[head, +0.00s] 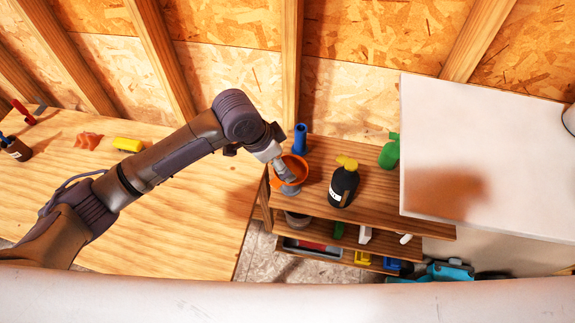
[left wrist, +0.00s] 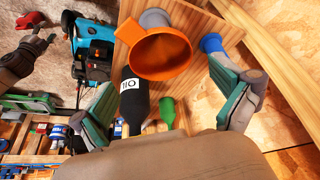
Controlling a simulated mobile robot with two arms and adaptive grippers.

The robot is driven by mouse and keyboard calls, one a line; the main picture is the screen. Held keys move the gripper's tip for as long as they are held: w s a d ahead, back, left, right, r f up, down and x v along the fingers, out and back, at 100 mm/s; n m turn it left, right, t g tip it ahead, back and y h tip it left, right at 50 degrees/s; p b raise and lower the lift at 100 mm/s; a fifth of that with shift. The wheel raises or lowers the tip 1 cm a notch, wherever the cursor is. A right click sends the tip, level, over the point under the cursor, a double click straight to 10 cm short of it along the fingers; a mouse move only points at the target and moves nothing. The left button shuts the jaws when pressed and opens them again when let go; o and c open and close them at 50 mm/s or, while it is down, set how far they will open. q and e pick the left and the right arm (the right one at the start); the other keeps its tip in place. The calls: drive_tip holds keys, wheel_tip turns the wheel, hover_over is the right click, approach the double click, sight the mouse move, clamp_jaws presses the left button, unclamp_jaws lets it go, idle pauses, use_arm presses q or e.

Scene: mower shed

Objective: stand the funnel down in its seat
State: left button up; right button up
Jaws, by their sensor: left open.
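The orange funnel (head: 301,166) is at the left end of the wooden shelf unit, beside a blue cylinder (head: 300,139). In the left wrist view its wide mouth (left wrist: 160,52) faces the camera, with a grey round piece (left wrist: 155,17) close behind its rim. Whether the funnel is down in a seat is hidden. My left gripper (head: 286,177) is over the funnel in the head view and partly covers it. In the left wrist view its green-padded fingers (left wrist: 168,88) are spread wide with nothing between them.
A black oil bottle (head: 343,187) with a yellow top stands right of the funnel, a green bottle (head: 389,154) beyond it. A white surface (head: 485,150) rises at right. A wooden bench (head: 190,205) lies left, with a yellow item (head: 127,144) and open room.

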use_arm(q)
drive_tip(key=v, duration=0.5)
drive_tip(key=shift+r, duration=0.1)
idle(0.5)
